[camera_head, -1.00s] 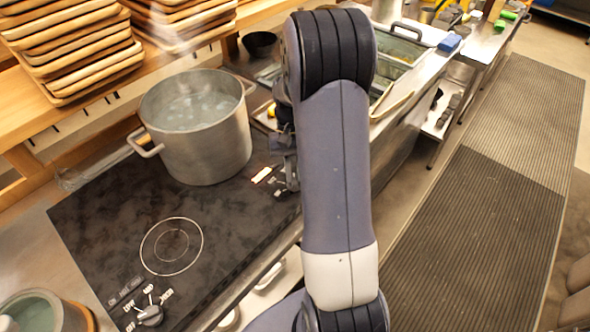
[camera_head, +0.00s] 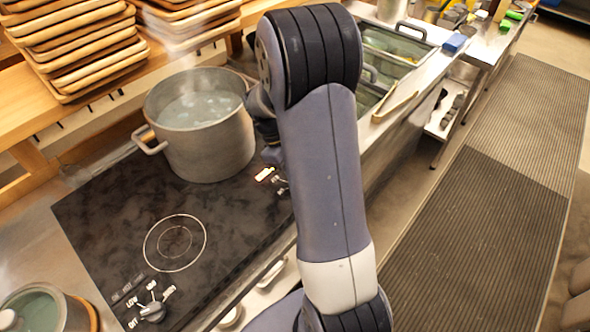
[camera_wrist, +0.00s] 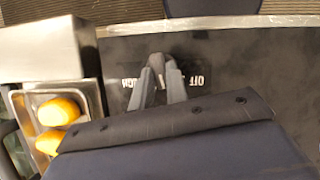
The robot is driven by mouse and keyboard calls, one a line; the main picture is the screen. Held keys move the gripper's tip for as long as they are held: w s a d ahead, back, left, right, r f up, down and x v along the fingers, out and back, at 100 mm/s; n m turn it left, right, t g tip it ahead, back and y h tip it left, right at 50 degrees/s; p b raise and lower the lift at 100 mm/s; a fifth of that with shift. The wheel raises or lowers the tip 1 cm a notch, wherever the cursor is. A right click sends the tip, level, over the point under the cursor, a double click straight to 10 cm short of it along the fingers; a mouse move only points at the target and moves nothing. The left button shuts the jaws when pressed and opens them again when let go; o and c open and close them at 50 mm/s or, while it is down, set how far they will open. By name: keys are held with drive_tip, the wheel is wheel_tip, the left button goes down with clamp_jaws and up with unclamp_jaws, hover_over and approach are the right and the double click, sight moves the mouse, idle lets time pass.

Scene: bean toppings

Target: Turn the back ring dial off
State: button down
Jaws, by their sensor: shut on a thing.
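The back ring dial (camera_head: 282,188) is at the right edge of the black cooktop, close beside my arm, which covers part of it in the head view. White marks stand around it. In the wrist view the dial (camera_wrist: 157,61) is at the tips of my gripper (camera_wrist: 163,70), with the "OFF" lettering to the right and other lettering to the left. My gripper is shut on the dial; the exact contact and pointer direction are hard to make out. In the head view my gripper (camera_head: 271,153) is mostly hidden by my arm.
A steaming metal pot (camera_head: 205,145) stands on the back of the cooktop (camera_head: 110,220), close to my gripper. The front dial (camera_head: 152,312) is near the front ring. A metal tray (camera_wrist: 92,95) with yellow-orange items lies beside the cooktop. Stacked wooden trays (camera_head: 75,50) are at upper left.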

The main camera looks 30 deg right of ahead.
drive_tip(key=n+t, duration=0.1)
drive_tip(key=n, duration=0.2)
drive_tip(key=n+h, duration=0.1)
drive_tip(key=n, duration=0.1)
drive_tip(key=shift+s+a+r+n+t, duration=0.1)
drive_tip(key=shift+s+a+n+t, duration=0.1)
drive_tip(key=shift+n+t, duration=0.2)
drive_tip(key=n+t, duration=0.1)
drive_tip(key=n, duration=0.1)
drive_tip(key=n+t+h+p, duration=0.1)
drive_tip(key=n, duration=0.2)
drive_tip(key=shift+s, duration=0.15)
drive_tip(key=c, duration=1.4)
unclamp_jaws()
drive_tip(key=v, duration=1)
drive_tip(key=shift+a+r, duration=0.3)
